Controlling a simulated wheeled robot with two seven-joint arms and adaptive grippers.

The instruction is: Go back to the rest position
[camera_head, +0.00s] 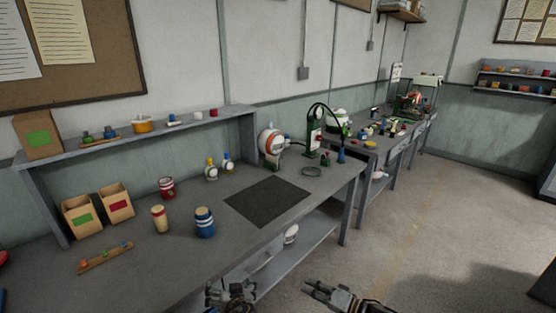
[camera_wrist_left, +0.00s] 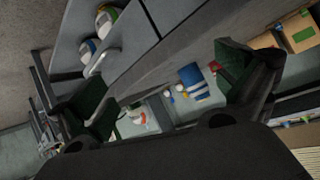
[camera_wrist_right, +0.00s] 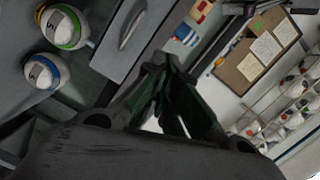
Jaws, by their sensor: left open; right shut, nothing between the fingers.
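My right gripper (camera_head: 330,292) is in front of the workbench, over the floor near the bottom edge of the head view. In the right wrist view its fingers (camera_wrist_right: 172,75) come together with nothing between them. My left gripper (camera_head: 230,292) is at the bottom of the head view, by the front edge of the bench. In the left wrist view its fingers (camera_wrist_left: 165,100) are spread wide apart and hold nothing. Both grippers are apart from the objects on the bench.
The grey workbench (camera_head: 130,275) carries a black mat (camera_head: 268,201), a blue jar (camera_head: 204,222), a cream jar (camera_head: 160,219), a red tin (camera_head: 167,187), cardboard boxes (camera_head: 84,216) and a green press (camera_head: 314,132). A white ball (camera_head: 291,233) lies on the lower shelf. Open floor (camera_head: 430,220) lies right.

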